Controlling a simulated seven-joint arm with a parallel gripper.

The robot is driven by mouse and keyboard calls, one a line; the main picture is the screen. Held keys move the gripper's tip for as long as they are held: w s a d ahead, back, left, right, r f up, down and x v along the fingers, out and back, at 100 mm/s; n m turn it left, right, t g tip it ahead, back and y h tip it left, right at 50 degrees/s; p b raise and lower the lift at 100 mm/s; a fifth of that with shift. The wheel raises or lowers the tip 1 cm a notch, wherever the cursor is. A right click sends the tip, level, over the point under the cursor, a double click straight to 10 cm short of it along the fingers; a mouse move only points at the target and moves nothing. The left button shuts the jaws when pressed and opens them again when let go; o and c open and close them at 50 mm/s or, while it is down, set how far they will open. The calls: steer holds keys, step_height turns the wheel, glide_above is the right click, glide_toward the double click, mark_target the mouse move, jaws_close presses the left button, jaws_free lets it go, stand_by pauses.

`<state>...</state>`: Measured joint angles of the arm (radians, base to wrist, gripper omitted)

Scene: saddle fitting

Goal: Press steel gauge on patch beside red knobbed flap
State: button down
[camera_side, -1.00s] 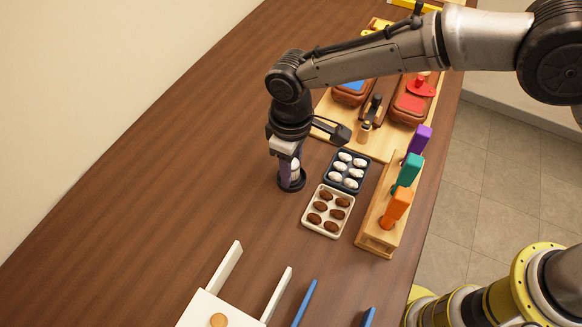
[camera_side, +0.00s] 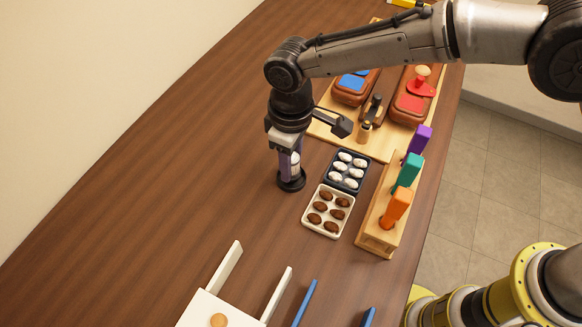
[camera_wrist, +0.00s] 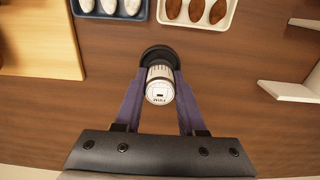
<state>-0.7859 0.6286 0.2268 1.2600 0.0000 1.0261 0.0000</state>
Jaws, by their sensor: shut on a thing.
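The steel gauge (camera_wrist: 159,90) is a short pale cylinder with a lettered end, standing in a round black base (camera_wrist: 160,52). In the side view the gauge (camera_side: 295,163) is partly hidden by the fingers, and the black base (camera_side: 291,185) is on the bare wood. My gripper (camera_wrist: 159,74) is shut on the gauge, one purple finger on each side; it also shows in the side view (camera_side: 289,163).
A dark tray (camera_side: 331,168) of white ovals and a cream tray (camera_side: 306,221) of brown ovals stand right of my gripper. Beyond is a wooden rack (camera_side: 375,240) with orange, teal and purple handles. The left brown block (camera_side: 349,99) has blue pieces. Wood at left is clear.

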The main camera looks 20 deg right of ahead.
steer(key=shift+r, duration=1.6)
steer(key=shift+r, duration=0.3)
step_height(320, 180, up, 10)
steer(key=m, duration=0.6)
glide_above(412, 101)
step_height(412, 101, down, 4)
steer(key=shift+s+r, duration=0.1)
steer(key=shift+r, duration=0.1)
steer(key=shift+f, duration=2)
steer(key=shift+f, duration=0.95)
